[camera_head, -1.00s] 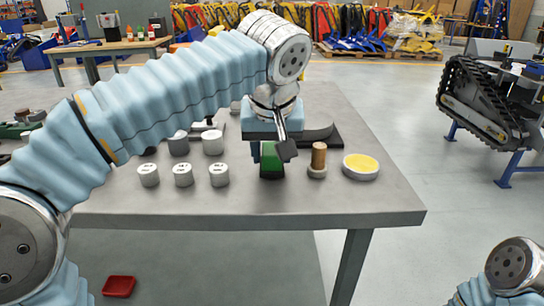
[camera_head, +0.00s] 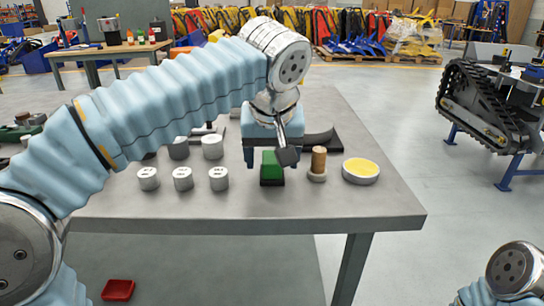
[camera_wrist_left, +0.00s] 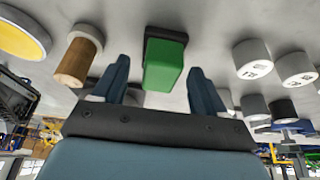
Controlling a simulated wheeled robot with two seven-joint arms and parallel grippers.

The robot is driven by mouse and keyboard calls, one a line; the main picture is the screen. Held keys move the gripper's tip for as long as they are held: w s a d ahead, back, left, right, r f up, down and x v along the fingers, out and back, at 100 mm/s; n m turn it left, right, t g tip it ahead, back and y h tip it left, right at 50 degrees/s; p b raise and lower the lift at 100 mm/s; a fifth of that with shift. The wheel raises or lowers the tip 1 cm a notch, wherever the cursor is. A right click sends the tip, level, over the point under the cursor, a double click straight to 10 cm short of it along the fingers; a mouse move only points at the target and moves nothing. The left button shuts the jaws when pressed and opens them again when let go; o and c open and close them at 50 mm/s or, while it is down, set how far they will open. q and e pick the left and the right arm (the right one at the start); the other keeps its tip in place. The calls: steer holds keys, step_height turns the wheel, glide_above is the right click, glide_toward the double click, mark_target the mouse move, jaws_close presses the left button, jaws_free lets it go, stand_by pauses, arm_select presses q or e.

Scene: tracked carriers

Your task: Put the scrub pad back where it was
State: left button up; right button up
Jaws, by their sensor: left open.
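The scrub pad, a green block (camera_head: 271,167) with a dark base, stands on the grey table (camera_head: 390,205) near its front edge. My left gripper (camera_head: 270,163) is open just over it, fingers pointing down, one on each side. In the left wrist view the green pad (camera_wrist_left: 166,62) shows between the two spread blue fingers (camera_wrist_left: 160,72), with gaps on both sides. My right gripper is not in view.
A brush-like wooden cylinder on a pale base (camera_head: 318,163) stands close right of the pad, and a round yellow-topped dish (camera_head: 361,170) beyond it. Several white labelled cylinders (camera_head: 183,178) stand left. A red tray (camera_head: 118,290) lies on the floor.

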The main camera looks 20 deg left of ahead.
arm_select(q)
steer(key=p+v, duration=0.2)
steer(key=v, duration=0.9)
steer(key=shift+r, duration=0.3)
